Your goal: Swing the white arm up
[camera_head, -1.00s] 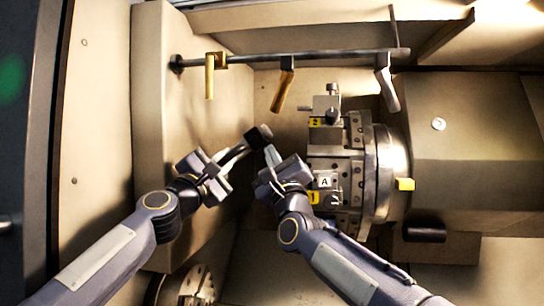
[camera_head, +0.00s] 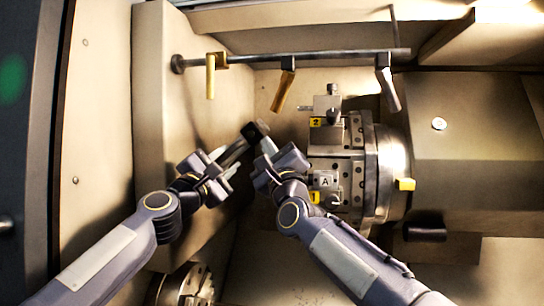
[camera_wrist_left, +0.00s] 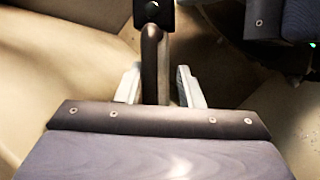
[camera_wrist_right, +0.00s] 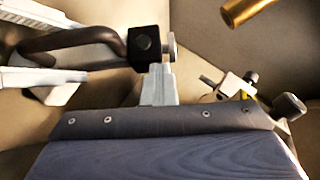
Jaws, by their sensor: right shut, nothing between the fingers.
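Three arms hang from a horizontal rail at the back in the head view. The white arm (camera_head: 388,90) is the rightmost, hanging down with a slight tilt. My left gripper (camera_head: 225,163) is open, its fingers apart on either side of a dark bar (camera_wrist_left: 155,65) that ends in a black block (camera_head: 255,132). My right gripper (camera_head: 268,147) is shut and empty. Its fingertips (camera_wrist_right: 160,72) are right beside the block (camera_wrist_right: 143,45) in the right wrist view; contact is unclear. Both grippers are below and left of the white arm.
The rail (camera_head: 320,55) also carries a yellow arm (camera_head: 210,76) and a brown-gold arm (camera_head: 283,90). A chuck with a tool block (camera_head: 325,180) stands close right of my right gripper. A beige wall (camera_head: 165,100) borders the left. A round toothed part (camera_head: 190,285) lies low.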

